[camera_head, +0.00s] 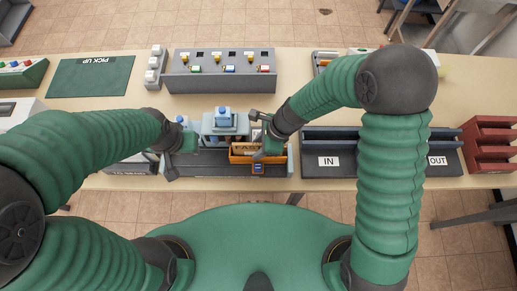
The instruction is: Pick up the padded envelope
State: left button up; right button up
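An orange-brown item (243,158) with pale contents lies in the dark tray at the table's front middle; I cannot tell whether it is the padded envelope or a small holder. My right gripper (258,137) is at its right end, its fingers spread and partly over it. I cannot tell if they touch it. My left gripper (170,158) is at the left end of the dark tray (205,167), apart from the orange-brown item. Its fingers are too small and hidden to read.
A blue-grey stand (222,124) with light-blue bottle-like things is behind the tray. A grey switch panel (220,84) and a green PICK UP mat (92,76) lie farther back. IN and OUT trays (380,162) and a red rack (487,151) are at right.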

jog(key=shift+a, duration=0.1)
grip_shut()
jog(key=shift+w+r, duration=0.1)
